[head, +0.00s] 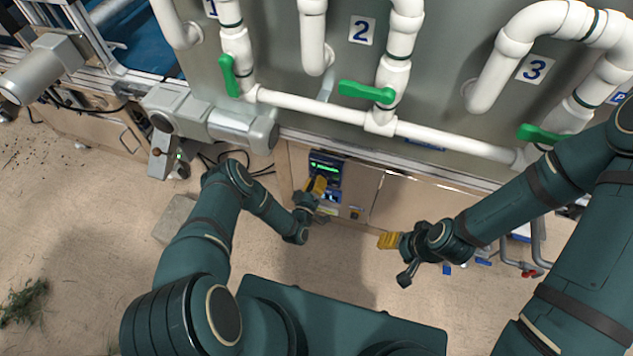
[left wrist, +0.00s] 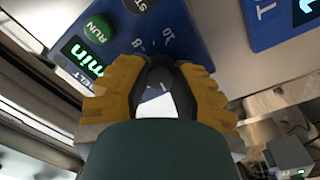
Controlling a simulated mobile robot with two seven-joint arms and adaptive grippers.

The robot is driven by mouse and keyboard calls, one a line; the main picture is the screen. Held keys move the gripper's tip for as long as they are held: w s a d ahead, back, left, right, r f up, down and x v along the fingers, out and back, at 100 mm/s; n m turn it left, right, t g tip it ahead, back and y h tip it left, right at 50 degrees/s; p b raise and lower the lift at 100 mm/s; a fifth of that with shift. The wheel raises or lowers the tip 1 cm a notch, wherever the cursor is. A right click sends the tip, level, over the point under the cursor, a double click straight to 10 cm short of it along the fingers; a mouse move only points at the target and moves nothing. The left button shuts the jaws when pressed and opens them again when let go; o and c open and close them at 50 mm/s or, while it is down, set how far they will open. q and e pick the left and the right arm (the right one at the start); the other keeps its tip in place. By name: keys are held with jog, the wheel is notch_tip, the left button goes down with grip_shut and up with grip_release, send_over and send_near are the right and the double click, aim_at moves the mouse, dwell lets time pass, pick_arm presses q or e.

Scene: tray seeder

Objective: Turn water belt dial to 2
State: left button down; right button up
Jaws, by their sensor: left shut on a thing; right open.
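The water belt control panel (head: 325,164), a dark blue box with a lit green display, is on the cabinet front in the head view. My left gripper (head: 317,186) is at its lower part. In the left wrist view the yellow fingers (left wrist: 157,88) are shut on a dark dial (left wrist: 160,72), one on each side. The blue panel (left wrist: 185,22) shows the numbers 8 and 10 beyond the dial, and a green RUN button (left wrist: 96,30) beside a lit display (left wrist: 82,58). The dial's pointer and its 2 mark cannot be made out. My right gripper (head: 388,241) is open and empty.
White pipes (head: 310,105) with green valve handles (head: 366,92) run above the cabinet (head: 370,195). A grey motor (head: 210,120) juts out to the left of the panel. Bare floor (head: 310,262) lies below.

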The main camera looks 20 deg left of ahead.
pick_arm(q)
jog(key=shift+w+a+r, duration=0.15)
jog(key=c, duration=0.7)
grip_release()
jog(key=s, duration=0.7)
jog(key=shift+s+a+f, duration=0.2)
jog(key=shift+s+f, duration=0.05)
jog(key=shift+s, duration=0.05)
jog(key=shift+s, duration=0.1)
